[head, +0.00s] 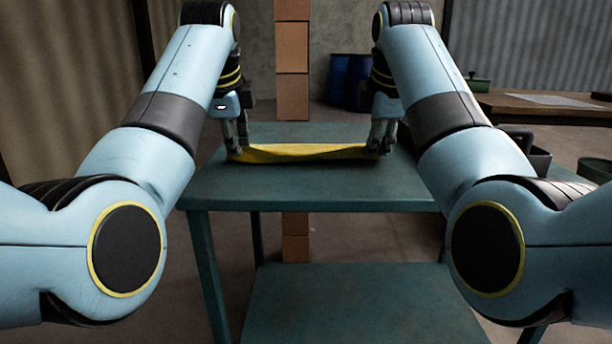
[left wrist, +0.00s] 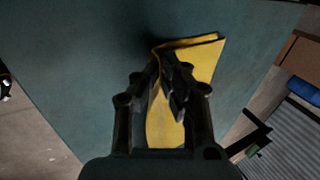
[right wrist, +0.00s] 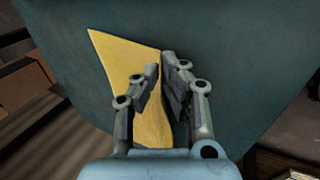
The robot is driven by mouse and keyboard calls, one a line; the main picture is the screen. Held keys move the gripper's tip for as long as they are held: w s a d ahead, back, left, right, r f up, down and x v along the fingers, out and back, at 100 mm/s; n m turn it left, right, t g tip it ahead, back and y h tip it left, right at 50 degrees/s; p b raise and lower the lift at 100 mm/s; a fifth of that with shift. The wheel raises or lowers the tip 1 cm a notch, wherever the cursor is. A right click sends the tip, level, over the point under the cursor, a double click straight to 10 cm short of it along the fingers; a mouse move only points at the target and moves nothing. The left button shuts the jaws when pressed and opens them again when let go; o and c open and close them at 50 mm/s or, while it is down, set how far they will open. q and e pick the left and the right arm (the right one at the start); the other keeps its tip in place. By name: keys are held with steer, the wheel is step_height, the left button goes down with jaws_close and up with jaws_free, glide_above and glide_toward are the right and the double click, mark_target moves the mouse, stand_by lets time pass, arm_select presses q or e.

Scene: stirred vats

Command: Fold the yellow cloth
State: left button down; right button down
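The yellow cloth (head: 305,153) lies across the teal table top (head: 300,190), spanning the space between my two grippers. Its edge dips slightly in the middle. My left gripper (head: 237,152) is at the cloth's left end. In the left wrist view its fingers (left wrist: 163,56) are close together on the cloth (left wrist: 206,62), which bends up and shows a folded edge there. My right gripper (head: 381,150) is at the right end. In the right wrist view its fingers (right wrist: 162,62) are nearly together on the cloth's edge (right wrist: 118,62). The fingers hide the pinched parts.
The table top around the cloth is clear. A lower shelf (head: 350,300) sits beneath. Stacked brown boxes (head: 292,60) and blue barrels (head: 350,80) stand behind. A wooden table (head: 545,106) with a green pot (head: 478,83) is at the right back, and a dark bin (head: 540,160) is nearer.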

arm_select(q)
steer(key=shift+s+f, duration=0.45)
arm_select(e)
steer(key=shift+s+f, duration=0.45)
arm_select(q)
steer(key=c, duration=1.2)
jaws_free()
arm_select(e)
steer(key=c, duration=1.2)
jaws_free()
arm_select(q)
steer(key=v, duration=0.9)
steer(key=shift+r, duration=0.4)
arm_select(e)
steer(key=v, duration=0.9)
steer(key=shift+r, duration=0.4)
arm_select(q)
steer(key=shift+s, duration=0.15)
arm_select(e)
steer(key=shift+s, duration=0.15)
